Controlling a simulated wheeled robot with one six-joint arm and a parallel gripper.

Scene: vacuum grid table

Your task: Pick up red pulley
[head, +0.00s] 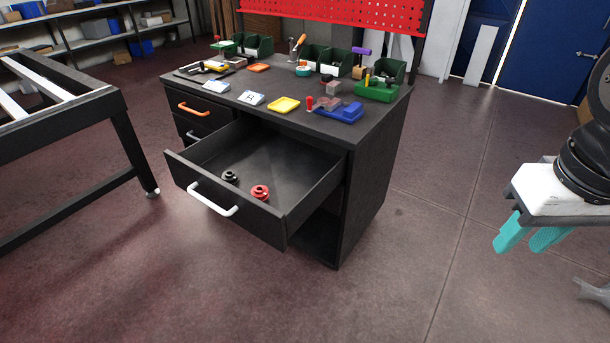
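The red pulley (260,192) lies in the open drawer (295,160) of a dark workbench, near the drawer's front wall. A black pulley-like part (229,177) lies to its left in the same drawer. My gripper (528,243) is at the right edge of the view, well apart from the workbench and the drawer. Its two teal fingers point down with a gap between them, and nothing shows between them.
The workbench top (375,125) holds green bins (330,60), a yellow tray (284,104) and a blue tray (340,111). The drawer's white handle (212,200) sticks out in front. A dark frame table (125,130) stands at left. Floor between workbench and gripper is clear.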

